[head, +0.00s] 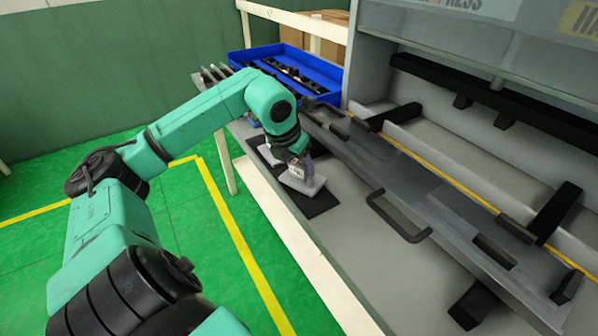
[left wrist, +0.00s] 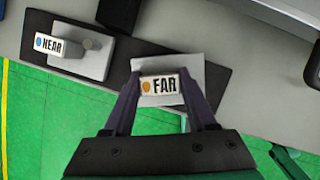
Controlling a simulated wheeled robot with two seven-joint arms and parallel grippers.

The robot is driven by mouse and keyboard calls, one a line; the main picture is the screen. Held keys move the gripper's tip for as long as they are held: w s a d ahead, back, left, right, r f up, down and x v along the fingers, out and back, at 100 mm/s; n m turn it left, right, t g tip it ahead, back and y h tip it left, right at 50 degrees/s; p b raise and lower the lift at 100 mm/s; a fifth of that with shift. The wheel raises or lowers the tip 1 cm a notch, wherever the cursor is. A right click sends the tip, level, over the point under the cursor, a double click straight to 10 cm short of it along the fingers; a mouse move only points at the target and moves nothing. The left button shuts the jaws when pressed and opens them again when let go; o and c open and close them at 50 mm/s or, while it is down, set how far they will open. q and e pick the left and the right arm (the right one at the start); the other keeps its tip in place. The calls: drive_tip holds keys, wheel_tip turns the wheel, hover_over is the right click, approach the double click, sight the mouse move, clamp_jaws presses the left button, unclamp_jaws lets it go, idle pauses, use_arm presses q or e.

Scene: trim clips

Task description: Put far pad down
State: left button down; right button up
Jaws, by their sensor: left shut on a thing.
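My left gripper (head: 296,163) is shut on the far pad (head: 302,184), a light grey plate with a block labelled FAR. In the left wrist view, the FAR block (left wrist: 160,86) sits between the two fingertips and its plate (left wrist: 172,64) shows behind. The far pad is over the right part of the black mat (head: 322,205); I cannot tell whether it touches it. The near pad (left wrist: 88,58), with a NEAR label and a round knob, rests on the mat's left part. It also shows beside my gripper in the head view (head: 270,155). My right gripper is out of view.
A long grey fixture (head: 440,215) with a black handle (head: 398,218) lies right of the mat. A blue bin (head: 318,68) with dark parts stands at the back. The grey bench top (head: 345,245) is bare in front of the mat.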

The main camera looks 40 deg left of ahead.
sight(297, 165)
use_arm(q)
drive_tip(key=shift+f, duration=0.6)
drive_tip(key=shift+f, duration=0.1)
drive_tip(key=shift+c, duration=1)
unclamp_jaws()
drive_tip(key=shift+r, duration=0.2)
drive_tip(key=b+v, duration=0.2)
drive_tip(key=v, duration=0.3)
drive_tip(key=shift+a+r, duration=0.1)
drive_tip(key=v, duration=0.6)
drive_tip(key=shift+s+r, duration=0.15)
drive_tip(key=shift+r, duration=0.15)
